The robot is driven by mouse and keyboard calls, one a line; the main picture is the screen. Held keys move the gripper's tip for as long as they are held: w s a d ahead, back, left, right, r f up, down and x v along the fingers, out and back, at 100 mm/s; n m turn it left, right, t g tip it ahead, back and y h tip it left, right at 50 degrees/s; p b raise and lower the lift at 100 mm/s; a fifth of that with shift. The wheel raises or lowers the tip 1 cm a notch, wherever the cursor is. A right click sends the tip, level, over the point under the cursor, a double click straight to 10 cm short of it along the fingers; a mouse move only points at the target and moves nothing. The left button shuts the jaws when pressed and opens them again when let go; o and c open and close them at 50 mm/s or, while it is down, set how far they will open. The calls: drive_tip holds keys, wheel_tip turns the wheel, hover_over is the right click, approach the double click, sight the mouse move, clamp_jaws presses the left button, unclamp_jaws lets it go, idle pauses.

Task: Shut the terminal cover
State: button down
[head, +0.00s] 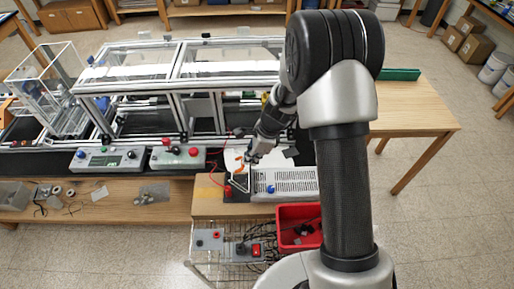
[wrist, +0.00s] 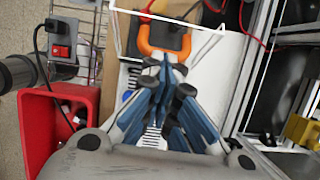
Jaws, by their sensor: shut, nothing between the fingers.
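The terminal cover seems to be a clear panel with thin white edges (head: 236,184), standing up from the dark terminal block at the left end of the grey slotted unit (head: 290,180). Its exact tilt is hard to tell. An orange U-shaped handle (wrist: 143,44) shows in the wrist view just beyond my fingertips; orange also shows beside my gripper in the head view. My gripper (head: 250,160) is shut and empty, its blue-padded fingers (wrist: 168,68) pointing at the handle. Whether they touch it is unclear. My fingers hide part of the slotted unit in the wrist view.
A red bin (head: 298,212) with small dark parts stands in front of the slotted unit. A grey switch box (head: 255,250) is left of it. The aluminium frame (head: 180,85) rises behind. Control boxes (head: 108,158) and red cables lie to the left.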

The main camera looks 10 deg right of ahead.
sight(240, 159)
drive_tip(key=a+h+p, duration=0.1)
drive_tip(key=p, duration=0.1)
drive_tip(key=a+h+p, duration=0.1)
drive_tip(key=p, duration=0.1)
drive_tip(key=shift+w+a+r, duration=0.2)
drive_tip(key=shift+w, duration=0.05)
drive_tip(key=shift+w+a+f+p, duration=0.1)
drive_tip(key=shift+a+f+p, duration=0.2)
drive_tip(key=shift+a+p, duration=0.3)
drive_tip(key=w+a+f+b, duration=0.1)
drive_tip(key=a+f+b, duration=0.1)
drive_tip(key=a+f, duration=0.2)
drive_tip(key=shift+a, duration=0.9)
drive_tip(key=shift+w, duration=0.15)
